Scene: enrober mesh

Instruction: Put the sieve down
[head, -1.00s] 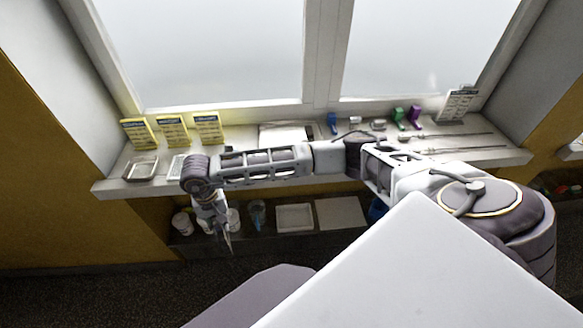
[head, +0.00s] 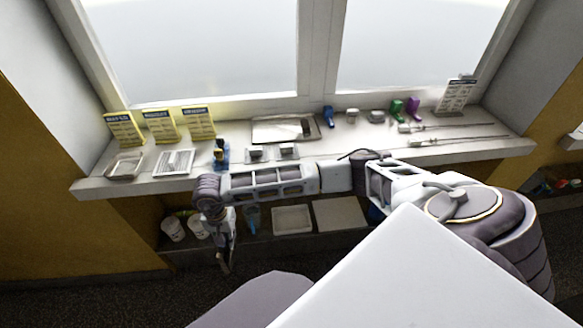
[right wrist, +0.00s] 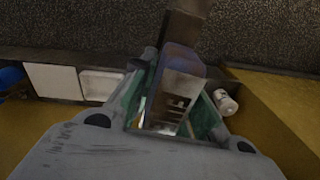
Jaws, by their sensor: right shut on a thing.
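My right gripper (head: 225,258) points downward in front of the window sill (head: 330,150), beside and below its front edge. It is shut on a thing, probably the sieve. In the right wrist view a brownish, flat-sided piece (right wrist: 185,85) shows between the fingers. Most of it is hidden, and no mesh can be made out. A white tray with a grid (head: 174,162) lies on the left of the sill, next to a shallow tray (head: 124,166). My left gripper is not in view.
Three yellow cards (head: 162,125) stand at the back left. A blue object (head: 220,154) and two small grey blocks (head: 257,154) are near the front edge. Below, a low shelf holds white cups (head: 173,229) and a white tray (head: 292,219). A metal tray (head: 285,128) lies mid-sill.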

